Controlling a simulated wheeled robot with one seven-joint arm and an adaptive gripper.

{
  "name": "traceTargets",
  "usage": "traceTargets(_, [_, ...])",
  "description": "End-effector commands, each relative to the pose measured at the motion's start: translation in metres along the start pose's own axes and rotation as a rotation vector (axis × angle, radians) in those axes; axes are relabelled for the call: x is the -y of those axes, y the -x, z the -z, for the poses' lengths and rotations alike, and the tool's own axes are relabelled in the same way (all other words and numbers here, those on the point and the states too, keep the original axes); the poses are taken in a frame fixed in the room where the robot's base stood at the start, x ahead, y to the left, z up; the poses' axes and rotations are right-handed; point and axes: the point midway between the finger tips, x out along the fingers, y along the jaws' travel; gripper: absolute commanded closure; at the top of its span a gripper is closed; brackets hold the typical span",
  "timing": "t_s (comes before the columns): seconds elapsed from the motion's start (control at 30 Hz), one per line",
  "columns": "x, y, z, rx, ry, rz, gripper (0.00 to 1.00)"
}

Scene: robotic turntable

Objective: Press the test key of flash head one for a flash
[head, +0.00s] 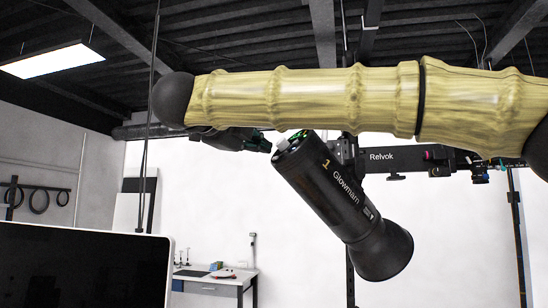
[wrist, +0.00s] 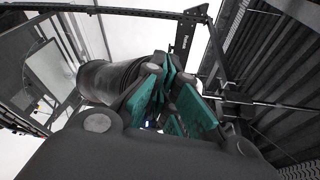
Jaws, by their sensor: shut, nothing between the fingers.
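Flash head one (head: 335,195) is a black cylinder marked "1" and "Glowmarn", hung tilted with its flared mouth down to the right. In the wrist view it is the dark barrel (wrist: 115,80) at left, partly behind my fingers. My gripper (head: 278,145) is at the flash head's upper rear end, its dark and green fingers partly hidden under my arm. In the wrist view my gripper (wrist: 172,85) shows its teal finger pads close together with nothing held. The test key cannot be made out, and I cannot tell whether the fingers touch the rear end.
A black beam marked "Relvok" (head: 395,160) carries the flash head on its right side. A dark screen (head: 80,265) stands at lower left. A workbench (head: 215,280) with small items stands behind. Thin vertical poles (head: 148,120) and ceiling girders surround the space.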

Motion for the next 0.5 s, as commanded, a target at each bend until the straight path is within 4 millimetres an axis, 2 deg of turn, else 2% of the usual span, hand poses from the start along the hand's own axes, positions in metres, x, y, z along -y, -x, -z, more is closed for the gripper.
traceTargets(0.27, [0.001, 0.001, -0.001, 0.0, 0.0, 0.0, 1.0])
traceTargets(0.5, [0.009, 0.011, -0.008, 0.0, 0.0, -0.001, 1.0])
